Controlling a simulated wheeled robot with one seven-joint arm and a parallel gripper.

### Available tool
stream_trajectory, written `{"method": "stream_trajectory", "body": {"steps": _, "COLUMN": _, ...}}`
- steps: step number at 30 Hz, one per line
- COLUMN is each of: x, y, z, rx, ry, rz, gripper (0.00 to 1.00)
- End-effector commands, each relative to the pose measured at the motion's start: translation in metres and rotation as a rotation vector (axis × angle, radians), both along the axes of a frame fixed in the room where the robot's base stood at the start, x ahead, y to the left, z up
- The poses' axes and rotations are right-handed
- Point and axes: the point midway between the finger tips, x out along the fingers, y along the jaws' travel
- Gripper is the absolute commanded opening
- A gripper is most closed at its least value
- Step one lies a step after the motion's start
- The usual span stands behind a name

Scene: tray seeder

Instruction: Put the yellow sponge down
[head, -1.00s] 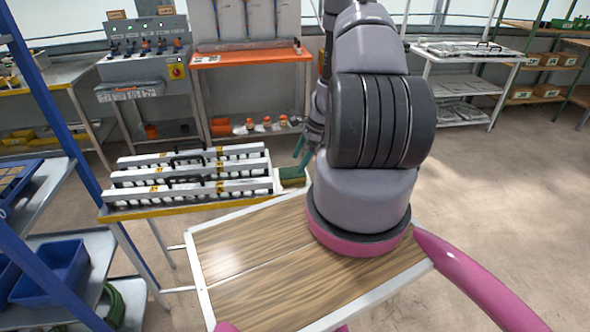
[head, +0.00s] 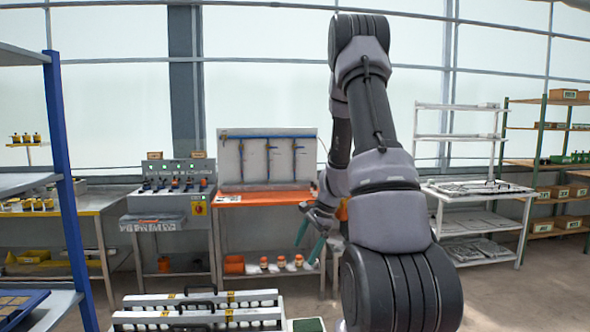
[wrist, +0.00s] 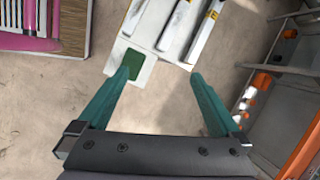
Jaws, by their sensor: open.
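My gripper (head: 309,246) has its two teal fingers spread and hangs in the air in front of the orange-topped bench in the head view. In the wrist view the fingers of my gripper (wrist: 161,78) are wide apart, with nothing between them but floor far below. I cannot make out a yellow sponge in any view. A green pad (wrist: 132,63) lies on a white surface well below the left fingertip. The green pad (head: 308,325) also shows at the bottom edge of the head view.
White seeder bars (head: 200,318) lie beside the pad. An orange-topped bench (head: 268,198) and a grey control panel (head: 178,190) stand behind. A blue-posted shelf (head: 68,170) is at the left, a white rack (head: 480,215) at the right. Open floor lies between.

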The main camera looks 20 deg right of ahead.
Motion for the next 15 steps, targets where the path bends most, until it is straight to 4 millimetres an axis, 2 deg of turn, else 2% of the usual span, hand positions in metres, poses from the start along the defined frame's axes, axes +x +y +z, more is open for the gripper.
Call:
{"method": "stream_trajectory", "body": {"steps": 1, "x": -0.001, "y": 0.012, "z": 0.033, "rx": -0.025, "ry": -0.050, "rz": 0.063, "gripper": 1.00}}
{"method": "stream_trajectory", "body": {"steps": 6, "x": -0.021, "y": 0.050, "z": 0.116, "rx": -0.111, "ry": -0.181, "rz": 0.268, "gripper": 1.00}}
{"method": "stream_trajectory", "body": {"steps": 11, "x": -0.057, "y": 0.082, "z": 0.182, "rx": -0.204, "ry": -0.299, "rz": 0.450, "gripper": 1.00}}
{"method": "stream_trajectory", "body": {"steps": 15, "x": -0.096, "y": 0.105, "z": 0.229, "rx": -0.297, "ry": -0.401, "rz": 0.598, "gripper": 1.00}}
